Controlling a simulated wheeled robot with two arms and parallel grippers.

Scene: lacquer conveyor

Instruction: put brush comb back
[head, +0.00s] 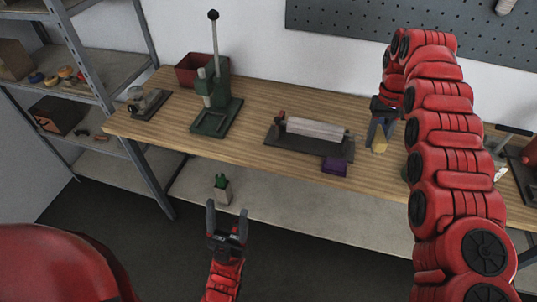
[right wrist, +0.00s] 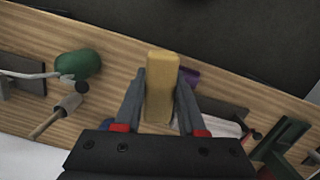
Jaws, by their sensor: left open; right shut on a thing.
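My right gripper (head: 379,132) is shut on a yellow-tan block (head: 379,145), which I take to be the brush comb. No teeth or bristles show on it. In the right wrist view the same block (right wrist: 162,85) stands between the two fingers of the gripper (right wrist: 161,92), over the wooden bench (head: 250,105). I cannot tell whether its lower end touches the bench top. My left gripper (head: 227,209) is open and empty, low in front of the bench.
A purple block (head: 334,166) lies by a dark stand with a pale roller (head: 316,129), left of the held block. A green press (head: 217,110) and red bin (head: 196,68) stand further left. A green-topped bottle (head: 222,188) is on the lower shelf. Bench between press and stand is clear.

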